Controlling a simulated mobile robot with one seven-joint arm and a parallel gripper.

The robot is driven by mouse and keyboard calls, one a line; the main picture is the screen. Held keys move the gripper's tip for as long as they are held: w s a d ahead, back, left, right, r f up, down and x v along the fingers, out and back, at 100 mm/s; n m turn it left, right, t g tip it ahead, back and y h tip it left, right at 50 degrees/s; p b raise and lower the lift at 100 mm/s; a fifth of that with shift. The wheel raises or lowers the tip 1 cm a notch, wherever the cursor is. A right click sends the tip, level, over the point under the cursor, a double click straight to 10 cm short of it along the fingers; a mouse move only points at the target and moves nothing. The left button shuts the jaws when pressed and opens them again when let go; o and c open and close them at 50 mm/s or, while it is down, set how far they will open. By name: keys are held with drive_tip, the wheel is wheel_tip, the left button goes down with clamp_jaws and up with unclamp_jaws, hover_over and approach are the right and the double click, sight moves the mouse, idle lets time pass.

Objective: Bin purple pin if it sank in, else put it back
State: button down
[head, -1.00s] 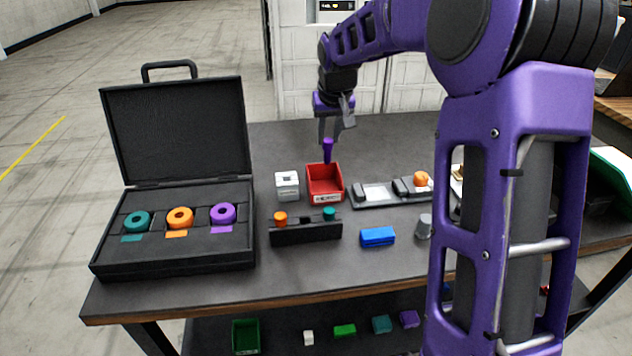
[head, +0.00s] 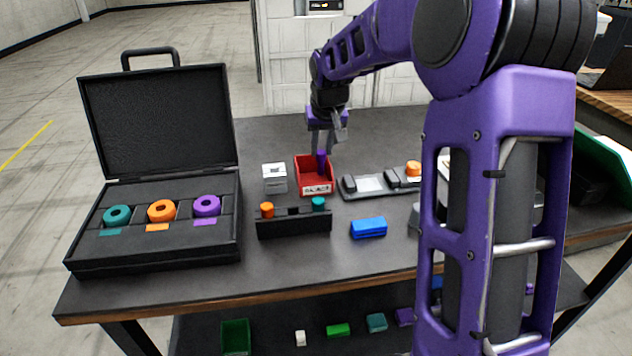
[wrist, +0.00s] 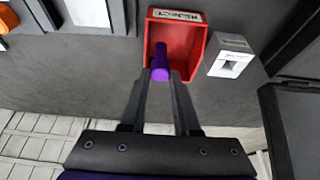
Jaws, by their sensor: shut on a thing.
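The purple pin (head: 321,160) is held upright in my gripper (head: 322,150), its lower part down inside the red bin (head: 318,188). In the wrist view the purple pin (wrist: 160,66) sits between my fingertips (wrist: 160,78), over the red bin's (wrist: 203,48) near end. My gripper is shut on the pin. Whether the pin touches the bin floor I cannot tell.
A black rack (head: 293,226) holds an orange and a teal pin, with an empty middle place. An open black case (head: 150,250) with teal, orange and purple rings stands left. A grey tray (head: 375,192) with an orange piece and a blue block (head: 368,227) are right.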

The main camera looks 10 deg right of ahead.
drive_tip(key=c, duration=0.6)
unclamp_jaws()
drive_tip(key=shift+o, duration=0.2)
drive_tip(key=p+v, duration=0.2)
drive_tip(key=v, duration=1.5)
drive_tip(key=shift+r, duration=0.25)
